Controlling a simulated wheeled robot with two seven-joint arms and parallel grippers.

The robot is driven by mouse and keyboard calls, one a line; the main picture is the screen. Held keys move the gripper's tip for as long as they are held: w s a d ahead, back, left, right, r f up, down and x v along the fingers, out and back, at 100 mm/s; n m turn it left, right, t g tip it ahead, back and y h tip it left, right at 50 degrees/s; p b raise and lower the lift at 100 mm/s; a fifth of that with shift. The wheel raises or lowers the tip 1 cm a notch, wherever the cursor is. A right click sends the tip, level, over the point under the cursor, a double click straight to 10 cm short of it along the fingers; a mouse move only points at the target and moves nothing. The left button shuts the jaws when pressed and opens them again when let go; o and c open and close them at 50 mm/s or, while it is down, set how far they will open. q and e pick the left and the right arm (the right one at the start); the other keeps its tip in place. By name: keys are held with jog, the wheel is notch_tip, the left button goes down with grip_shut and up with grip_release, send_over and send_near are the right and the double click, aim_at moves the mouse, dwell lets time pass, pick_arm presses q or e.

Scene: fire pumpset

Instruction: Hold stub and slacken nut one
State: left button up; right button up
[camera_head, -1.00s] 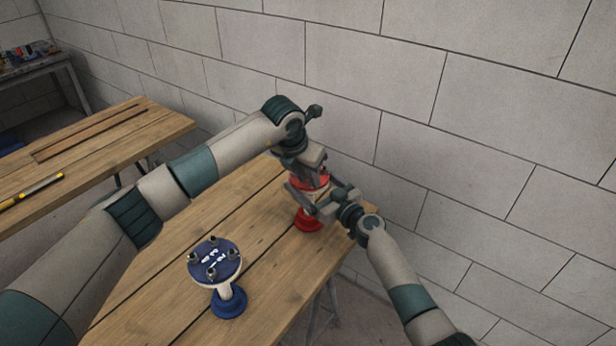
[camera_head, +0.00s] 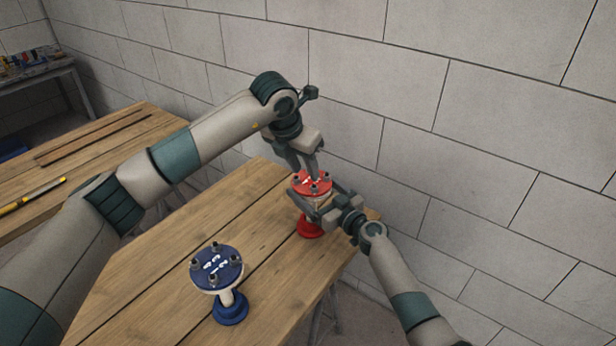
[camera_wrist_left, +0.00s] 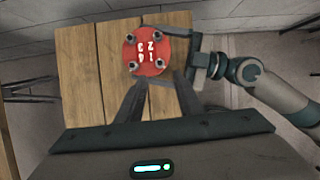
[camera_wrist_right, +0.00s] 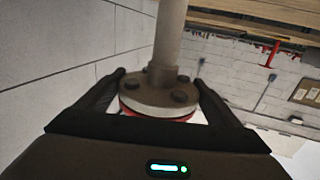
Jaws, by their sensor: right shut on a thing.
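The red stub stands on the wooden table, its round red top flange (camera_head: 313,184) facing up, with numbers and several nuts; its red foot (camera_head: 310,228) is below. In the left wrist view, the flange (camera_wrist_left: 154,52) lies just beyond my left fingertips. My left gripper (camera_head: 307,172) is above the flange's back left side, fingers apart and pointing down; its gap (camera_wrist_left: 158,76) looks empty. My right gripper (camera_head: 320,202) is shut on the stub from the right, just below the red face. In the right wrist view, its fingers (camera_wrist_right: 160,78) flank the grey flange (camera_wrist_right: 157,92).
A second stub with a blue top (camera_head: 216,267) and blue foot stands nearer on the same table (camera_head: 170,258). The block wall (camera_head: 450,130) is close behind. Another table (camera_head: 110,150) at the left carries a yellow-and-black tool (camera_head: 34,194).

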pick_arm(q)
jog(key=shift+v, duration=2.15)
pick_arm(e)
jog(key=o, duration=1.6)
jog(key=shift+d, duration=0.1)
jog(key=v, duration=1.1)
jog(key=shift+s+d, duration=0.2)
jog(key=shift+s, duration=0.2)
